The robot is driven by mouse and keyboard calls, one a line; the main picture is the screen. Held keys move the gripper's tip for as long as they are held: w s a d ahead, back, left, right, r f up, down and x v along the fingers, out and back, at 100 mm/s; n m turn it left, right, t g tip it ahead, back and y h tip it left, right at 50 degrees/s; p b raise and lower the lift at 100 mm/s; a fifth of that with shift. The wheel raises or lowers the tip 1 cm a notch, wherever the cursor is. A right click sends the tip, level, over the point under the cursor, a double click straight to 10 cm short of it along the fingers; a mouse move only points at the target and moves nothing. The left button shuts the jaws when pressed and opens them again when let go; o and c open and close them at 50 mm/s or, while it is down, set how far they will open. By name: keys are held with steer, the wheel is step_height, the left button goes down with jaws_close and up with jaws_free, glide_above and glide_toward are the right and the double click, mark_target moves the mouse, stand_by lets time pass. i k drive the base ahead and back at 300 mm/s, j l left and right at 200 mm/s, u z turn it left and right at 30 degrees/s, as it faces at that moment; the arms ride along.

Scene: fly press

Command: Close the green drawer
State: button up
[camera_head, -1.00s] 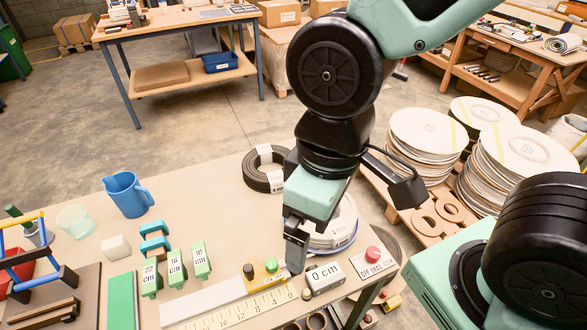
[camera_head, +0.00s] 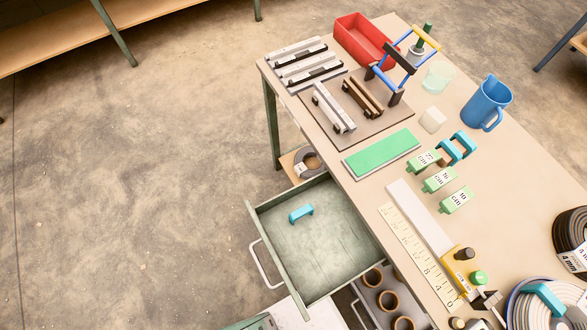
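The green drawer (camera_head: 330,245) is grey-green and stands pulled out from under the long workbench's near side. Its front panel faces lower left and carries a pale bar handle (camera_head: 264,266). A small turquoise handle-shaped piece (camera_head: 301,213) lies inside on its floor.
The bench top (camera_head: 375,215) holds a green strip, a ruler, green gauge blocks, a blue jug (camera_head: 487,103), a red bin (camera_head: 365,40) and cable coils. Brown rings (camera_head: 387,300) sit in a lower compartment right of the drawer. Floor left of the drawer is clear.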

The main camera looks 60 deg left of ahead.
mark_target(324, 252)
steer(key=k+u, duration=0.3)
steer(key=k+j+u, duration=0.25)
steer(key=l+u, duration=0.2)
steer(key=u, duration=0.3)
steer(key=l+u, duration=0.3)
steer(key=u, duration=0.15)
steer(key=l+u, duration=0.25)
steer(key=u, duration=0.25)
steer(key=k+j+z, duration=0.2)
steer(key=k+j, duration=0.2)
steer(key=k, duration=0.1)
